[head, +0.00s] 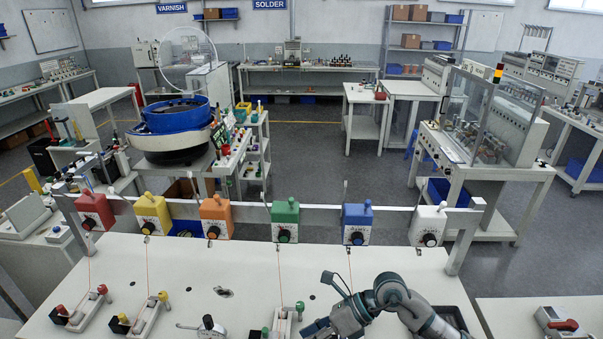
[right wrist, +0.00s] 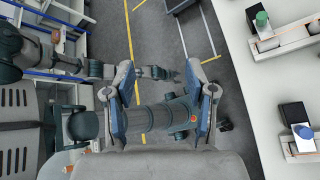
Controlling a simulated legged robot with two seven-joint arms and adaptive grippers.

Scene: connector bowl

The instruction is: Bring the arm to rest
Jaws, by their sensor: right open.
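My right arm reaches in from the lower right of the head view, over the front of the white bench (head: 180,275). Its gripper (head: 318,328) is partly cut off by the bottom edge there. In the right wrist view the right gripper (right wrist: 160,70) has its two blue-grey fingers wide apart. Nothing is held between them; grey floor and parts of my own body show behind. The bench lies to the right of the fingers in that view, apart from them. A dark arm of mine crosses the upper left of the wrist view; its end is too small to read.
A rail carries red (head: 94,211), yellow (head: 153,214), orange (head: 215,216), green (head: 285,220), blue (head: 357,222) and white (head: 427,225) boxes above the bench. Small lever fixtures (head: 150,313) stand along its front. A dark tray (head: 452,317) sits beside my right arm.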

